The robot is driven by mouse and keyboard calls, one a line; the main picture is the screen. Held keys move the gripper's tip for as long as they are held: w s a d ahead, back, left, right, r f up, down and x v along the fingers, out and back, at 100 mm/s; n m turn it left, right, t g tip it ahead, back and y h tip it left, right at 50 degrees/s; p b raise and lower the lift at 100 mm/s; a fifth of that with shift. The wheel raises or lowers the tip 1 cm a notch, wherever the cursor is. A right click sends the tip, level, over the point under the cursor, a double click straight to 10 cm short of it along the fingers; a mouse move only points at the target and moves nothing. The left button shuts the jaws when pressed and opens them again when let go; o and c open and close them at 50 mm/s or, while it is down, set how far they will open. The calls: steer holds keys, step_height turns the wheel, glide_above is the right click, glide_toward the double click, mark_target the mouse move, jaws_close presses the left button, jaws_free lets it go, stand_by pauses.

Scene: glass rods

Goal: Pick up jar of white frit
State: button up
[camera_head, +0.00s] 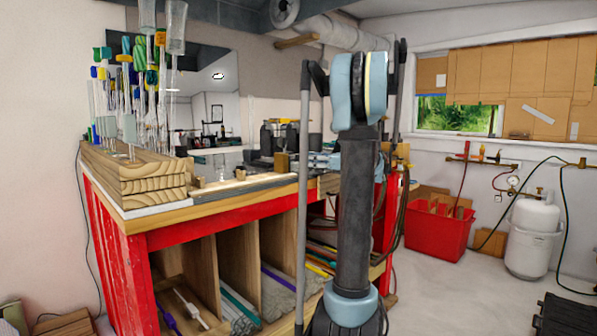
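I cannot make out a jar of white frit in this view. Some dark, jar-like shapes (278,134) stand at the back of the workbench, too small to identify, and my own arm covers part of that area. My arm rises upright in the middle of the picture, in front of the bench's right part. My gripper does not show, so I cannot see what it holds.
The red-framed workbench (122,262) has a wooden top and open compartments holding rods. A wooden block (135,178) with upright glass pieces stands at its left end. A red bin (438,232) and a white tank (533,240) stand right, with bare floor before them.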

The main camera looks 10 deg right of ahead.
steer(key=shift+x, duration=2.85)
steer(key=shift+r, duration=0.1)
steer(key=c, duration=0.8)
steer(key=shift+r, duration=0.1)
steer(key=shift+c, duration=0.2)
